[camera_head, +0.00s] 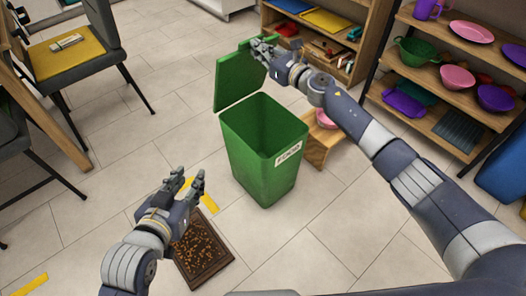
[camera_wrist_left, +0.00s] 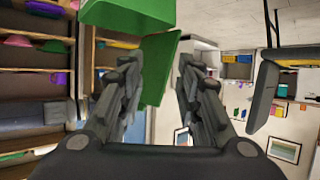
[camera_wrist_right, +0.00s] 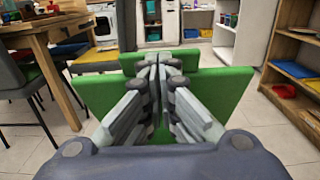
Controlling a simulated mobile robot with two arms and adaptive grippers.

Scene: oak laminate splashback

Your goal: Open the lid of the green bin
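The green bin (camera_head: 262,160) stands on the floor in the middle of the head view. Its lid (camera_head: 238,80) is swung up, standing steeply at the far left side of the opening. My right gripper (camera_head: 262,44) is at the lid's upper edge, its fingers close together. In the right wrist view the green lid (camera_wrist_right: 226,88) spreads behind the fingers; I cannot tell whether its edge is between them. My left gripper (camera_head: 188,180) is open and empty, low and left of the bin. Green bin parts (camera_wrist_left: 160,65) show beyond its fingers in the left wrist view.
A brown patterned mat (camera_head: 203,252) lies below my left gripper. A small wooden stool (camera_head: 322,140) stands right behind the bin. Shelves with colourful dishes (camera_head: 440,85) are at the right. Chairs (camera_head: 75,55) stand at the left. The floor left of the bin is mostly clear.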

